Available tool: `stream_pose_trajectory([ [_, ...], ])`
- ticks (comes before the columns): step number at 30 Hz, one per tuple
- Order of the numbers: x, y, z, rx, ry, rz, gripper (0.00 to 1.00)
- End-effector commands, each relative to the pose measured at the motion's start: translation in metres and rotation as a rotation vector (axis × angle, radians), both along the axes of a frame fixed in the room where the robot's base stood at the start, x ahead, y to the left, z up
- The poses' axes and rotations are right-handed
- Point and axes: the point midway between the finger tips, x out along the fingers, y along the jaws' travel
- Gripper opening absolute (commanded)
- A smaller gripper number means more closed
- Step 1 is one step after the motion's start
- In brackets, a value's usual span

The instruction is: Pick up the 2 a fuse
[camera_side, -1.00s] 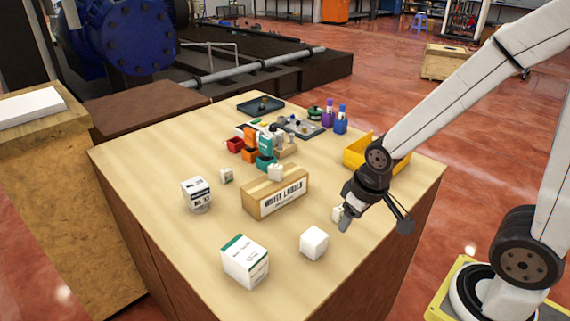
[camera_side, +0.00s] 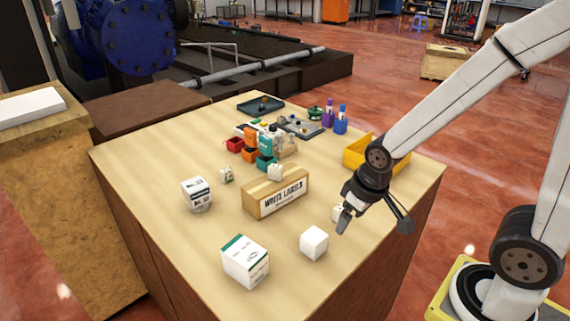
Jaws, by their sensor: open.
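My gripper (camera_side: 345,217) is open, low over the right part of the wooden table. A small white object (camera_side: 337,213) shows partly behind its fingers; I cannot tell whether it lies between them. I cannot make out which thing is the 2 A fuse. Red, orange and teal bins (camera_side: 250,147) stand in a cluster near the table's middle, and their contents are too small to tell.
A box marked "WHITE LABELS" (camera_side: 282,199) stands mid-table. A white cube (camera_side: 314,242), a white-green box (camera_side: 245,262) and a white labelled block (camera_side: 197,194) stand nearer. A yellow bin (camera_side: 362,152) is behind my gripper. A dark tray (camera_side: 260,106) lies at the back.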

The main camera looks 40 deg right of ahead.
Motion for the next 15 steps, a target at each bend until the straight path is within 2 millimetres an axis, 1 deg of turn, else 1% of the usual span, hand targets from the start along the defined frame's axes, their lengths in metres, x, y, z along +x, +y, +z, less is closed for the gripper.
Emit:
stream_pose_trajectory([
  [5,0.001,0.000,0.010,0.000,-0.004,0.000,0.91],
  [15,0.001,0.000,0.044,0.000,-0.005,0.000,0.91],
])
